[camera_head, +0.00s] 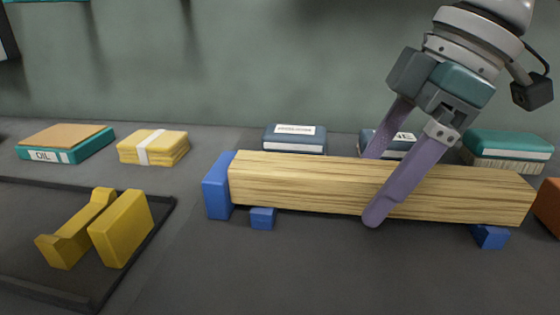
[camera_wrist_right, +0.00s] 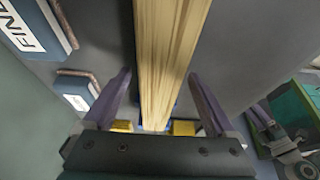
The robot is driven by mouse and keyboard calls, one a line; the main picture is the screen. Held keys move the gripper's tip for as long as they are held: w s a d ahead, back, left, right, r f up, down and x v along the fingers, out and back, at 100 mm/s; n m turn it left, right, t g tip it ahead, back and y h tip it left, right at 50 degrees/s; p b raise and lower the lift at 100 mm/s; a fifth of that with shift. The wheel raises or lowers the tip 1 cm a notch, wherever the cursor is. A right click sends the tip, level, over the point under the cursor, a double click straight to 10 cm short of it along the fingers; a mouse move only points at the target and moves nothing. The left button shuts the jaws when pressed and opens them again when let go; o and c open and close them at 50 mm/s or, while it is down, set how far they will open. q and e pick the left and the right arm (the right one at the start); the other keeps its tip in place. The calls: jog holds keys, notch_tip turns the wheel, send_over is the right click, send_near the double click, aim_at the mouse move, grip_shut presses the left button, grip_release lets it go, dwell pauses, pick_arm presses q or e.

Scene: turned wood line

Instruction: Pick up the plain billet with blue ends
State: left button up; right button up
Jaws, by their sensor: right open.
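The plain billet (camera_head: 300,183) is a long pale wooden beam lying level across the counter. A blue block (camera_head: 217,186) is at its left end; its right end looks like bare wood. My right gripper (camera_head: 373,188) is open and comes down from above, right of the billet's middle. One purple finger is in front of the billet and the other goes down behind it. In the right wrist view the billet (camera_wrist_right: 172,50) runs between the open fingers, with gaps at both sides. A purple and grey mechanism (camera_wrist_right: 270,130) there may be my left gripper; its jaws are unclear.
Small blue supports (camera_head: 262,218) (camera_head: 490,236) sit under the billet. Behind it are dark books (camera_head: 295,140) and a teal book (camera_head: 508,147). An orange block (camera_head: 548,205) is close to its right end. A dark tray (camera_head: 165,215) holds yellow pieces. The front counter is clear.

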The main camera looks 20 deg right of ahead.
jog(key=shift+c, duration=0.3)
grip_shut()
dwell(0.4)
jog(key=shift+r, duration=0.1)
